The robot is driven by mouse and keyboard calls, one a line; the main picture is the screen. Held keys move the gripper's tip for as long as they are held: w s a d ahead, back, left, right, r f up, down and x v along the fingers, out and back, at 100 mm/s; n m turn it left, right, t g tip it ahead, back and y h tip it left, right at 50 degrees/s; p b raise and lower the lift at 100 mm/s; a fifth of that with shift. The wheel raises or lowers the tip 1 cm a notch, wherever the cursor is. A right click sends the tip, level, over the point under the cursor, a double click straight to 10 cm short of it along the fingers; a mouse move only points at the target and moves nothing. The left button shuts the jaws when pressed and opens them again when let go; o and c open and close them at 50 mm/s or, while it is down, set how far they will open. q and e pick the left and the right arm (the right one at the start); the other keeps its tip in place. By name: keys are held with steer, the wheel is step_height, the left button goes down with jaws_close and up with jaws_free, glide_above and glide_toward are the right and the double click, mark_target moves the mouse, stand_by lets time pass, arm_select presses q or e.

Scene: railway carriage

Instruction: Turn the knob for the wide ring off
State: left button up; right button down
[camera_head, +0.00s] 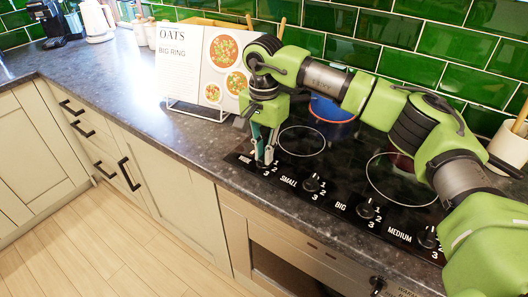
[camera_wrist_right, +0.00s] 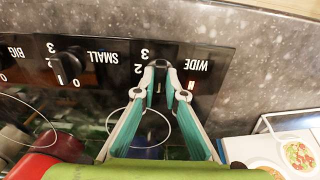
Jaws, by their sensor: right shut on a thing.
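My right gripper (camera_head: 265,160) is shut on the wide ring's knob at the left end of the hob's front row. In the right wrist view, the fingertips (camera_wrist_right: 159,76) close around this dark knob (camera_wrist_right: 158,63). The label WIDE (camera_wrist_right: 190,66) is beside it, with the numbers 2 and 3 on the other side. My left gripper is not in view.
The small (camera_head: 312,183), big (camera_head: 366,209) and medium (camera_head: 427,237) knobs line the hob's front edge. A blue pot (camera_head: 331,108) stands at the back of the hob. A recipe book (camera_head: 187,62) on a wire stand is left of my right gripper. The left worktop (camera_head: 110,82) is mostly clear.

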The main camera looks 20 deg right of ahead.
steer(key=c, duration=2.1)
jaws_free()
steer(key=shift+r, duration=0.1)
step_height(320, 180, up, 12)
